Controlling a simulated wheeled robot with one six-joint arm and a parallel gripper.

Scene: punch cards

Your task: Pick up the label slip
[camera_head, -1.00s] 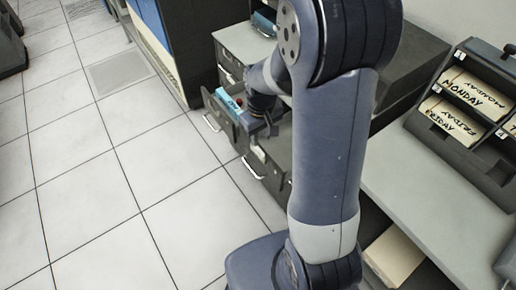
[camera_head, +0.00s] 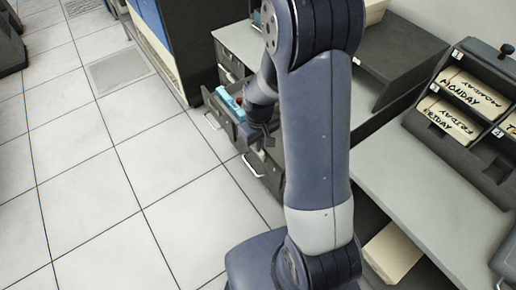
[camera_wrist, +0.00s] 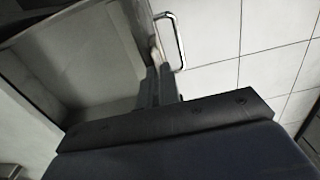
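A small pale strip (camera_wrist: 155,48) shows just past the fingertips, near the metal handle (camera_wrist: 173,38). It may be the label slip, but I cannot tell for sure, nor whether the fingers touch it. In the head view my arm and gripper hide most of this spot.
An upper drawer (camera_head: 212,98) stands open with a light blue item (camera_head: 229,102) in it. A black rack (camera_head: 432,127) with cards marked MONDAY and FRIDAY stands on the grey counter (camera_head: 420,200) at right. White tiled floor (camera_head: 110,190) lies clear at left.

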